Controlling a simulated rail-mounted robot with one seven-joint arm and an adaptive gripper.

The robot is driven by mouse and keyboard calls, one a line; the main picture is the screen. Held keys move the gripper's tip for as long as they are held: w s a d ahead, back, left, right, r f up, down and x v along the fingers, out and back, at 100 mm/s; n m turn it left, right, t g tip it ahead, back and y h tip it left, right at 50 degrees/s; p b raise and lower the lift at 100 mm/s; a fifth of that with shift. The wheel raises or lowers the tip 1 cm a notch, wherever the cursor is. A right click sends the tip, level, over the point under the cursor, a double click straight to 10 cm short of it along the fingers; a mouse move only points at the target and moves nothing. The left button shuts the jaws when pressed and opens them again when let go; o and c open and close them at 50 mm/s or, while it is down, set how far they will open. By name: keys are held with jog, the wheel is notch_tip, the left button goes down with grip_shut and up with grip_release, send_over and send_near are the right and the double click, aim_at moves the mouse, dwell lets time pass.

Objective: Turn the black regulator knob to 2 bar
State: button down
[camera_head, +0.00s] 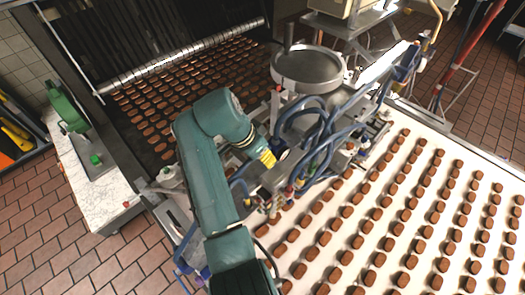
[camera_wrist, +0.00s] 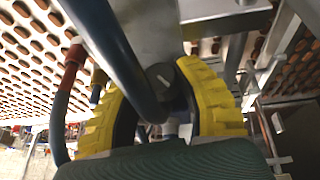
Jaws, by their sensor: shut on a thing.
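In the wrist view, the black regulator knob (camera_wrist: 158,76) sits just past the fingertips, with a short white mark on its face. My gripper (camera_wrist: 156,88) has two yellow ribbed fingers, one on each side of the knob, and is shut on it. A thick blue hose crosses in front and hides part of the left finger and the knob's edge. In the head view, my gripper (camera_head: 268,158) shows as a yellow patch beside the hoses of the machine. There the knob is hidden, and I cannot read a pressure scale or gauge in either view.
Blue hoses (camera_head: 322,140) loop closely around my gripper, and one with a red fitting (camera_wrist: 73,58) hangs at left in the wrist view. A round metal hopper (camera_head: 308,66) stands behind. A white conveyor (camera_head: 330,208) with rows of brown biscuits lies to the right.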

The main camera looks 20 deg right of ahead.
jog(key=shift+w+f+g+h+b, duration=0.15)
jog(key=shift+f+g+h+b, duration=0.2)
jog(key=shift+g+b, duration=0.4)
jog(key=shift+n+g+b, duration=0.25)
jog(key=shift+n+b, duration=0.05)
jog(key=shift+b, duration=0.3)
jog(key=shift+r, duration=0.1)
jog(key=c, duration=0.7)
grip_release()
jog(key=shift+r, duration=0.1)
jog(key=shift+r+p, duration=0.2)
jog(key=shift+p, duration=0.35)
jog(key=shift+p, duration=0.35)
